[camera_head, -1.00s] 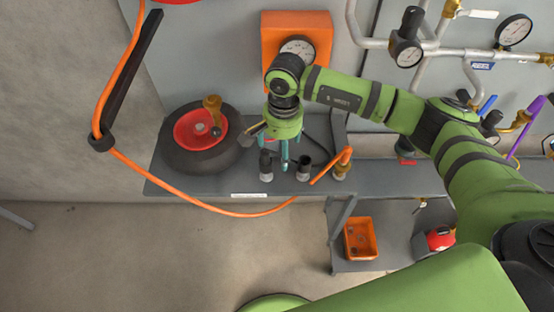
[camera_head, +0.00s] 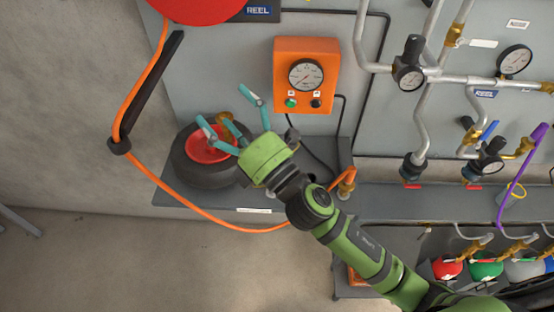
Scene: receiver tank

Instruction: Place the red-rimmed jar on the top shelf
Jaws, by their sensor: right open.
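No jar with a red rim can be made out for certain. A red rounded container (camera_head: 447,268) stands at the lower right, partly covered by fittings. A black, tyre-like round object with a red centre (camera_head: 205,150) lies on the grey shelf (camera_head: 225,212) at left. My right gripper (camera_head: 222,104) is open, its teal fingers spread and empty, in front of that round object's right side and covering part of it. My left gripper is not in view.
An orange gauge box (camera_head: 306,75) is on the wall behind my right gripper. An orange hose (camera_head: 133,92) loops down the left and along the shelf front. Pipes and gauges (camera_head: 409,76) fill the right. A green container (camera_head: 486,266) stands beside the red one.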

